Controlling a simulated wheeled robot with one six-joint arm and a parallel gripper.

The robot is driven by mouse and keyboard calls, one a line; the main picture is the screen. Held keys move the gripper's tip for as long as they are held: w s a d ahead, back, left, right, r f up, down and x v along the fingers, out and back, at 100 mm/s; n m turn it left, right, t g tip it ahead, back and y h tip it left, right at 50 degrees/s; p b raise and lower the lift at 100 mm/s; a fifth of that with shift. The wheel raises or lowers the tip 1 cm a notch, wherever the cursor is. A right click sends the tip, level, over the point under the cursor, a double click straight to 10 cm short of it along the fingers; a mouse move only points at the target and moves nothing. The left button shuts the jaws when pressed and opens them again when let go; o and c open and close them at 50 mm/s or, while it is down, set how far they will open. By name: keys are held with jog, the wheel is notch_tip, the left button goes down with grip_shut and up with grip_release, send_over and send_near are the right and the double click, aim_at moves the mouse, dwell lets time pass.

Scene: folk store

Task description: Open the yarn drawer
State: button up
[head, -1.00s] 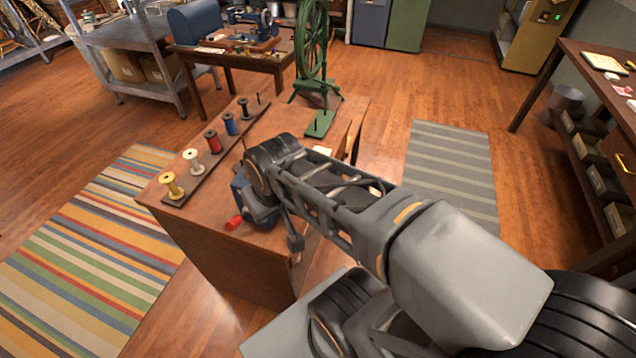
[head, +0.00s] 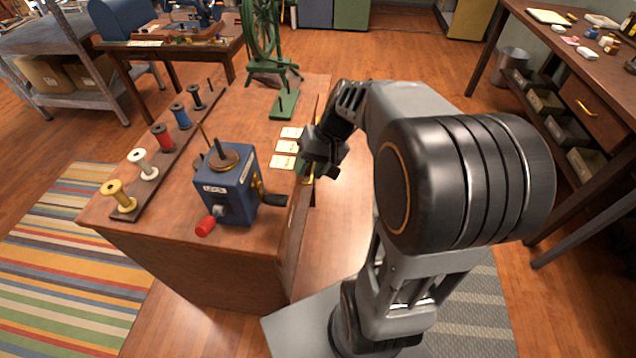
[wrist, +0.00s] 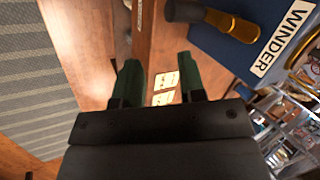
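The wooden desk (head: 240,120) stands left of my arm, with its drawer side facing right and mostly hidden by my gripper. A small brass-coloured handle (head: 309,180) shows on that side, just below the top edge. I cannot read which drawer it belongs to. My gripper (head: 304,165) hangs at the desk's right edge, close to this handle. In the wrist view, my gripper's green fingers (wrist: 163,80) are apart with nothing held between them. The desk edge and label cards (wrist: 164,87) show beyond the fingers. Contact with the handle cannot be seen.
A blue winder (head: 228,185) with a red knob and a black-handled crank (head: 272,199) stands on the desk near my gripper. Spools (head: 163,138) stand on a rack to the left. A green spinning wheel (head: 262,45) is behind. A workbench (head: 560,55) is at the right.

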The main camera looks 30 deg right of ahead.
jog(key=w+d+f+m+t+y+b, duration=0.2)
jog(key=w+d+f+t+y+b, duration=0.3)
jog(key=d+f, duration=0.45)
jog(key=w+d+f+m+t+y+b, duration=0.25)
jog(key=w+d+f+b, duration=0.4)
jog(key=d+f, duration=0.35)
jog(key=x, duration=0.4)
jog(key=b+x, duration=0.1)
jog(key=x, duration=0.8)
jog(key=shift+s+a+f, duration=0.3)
grip_shut()
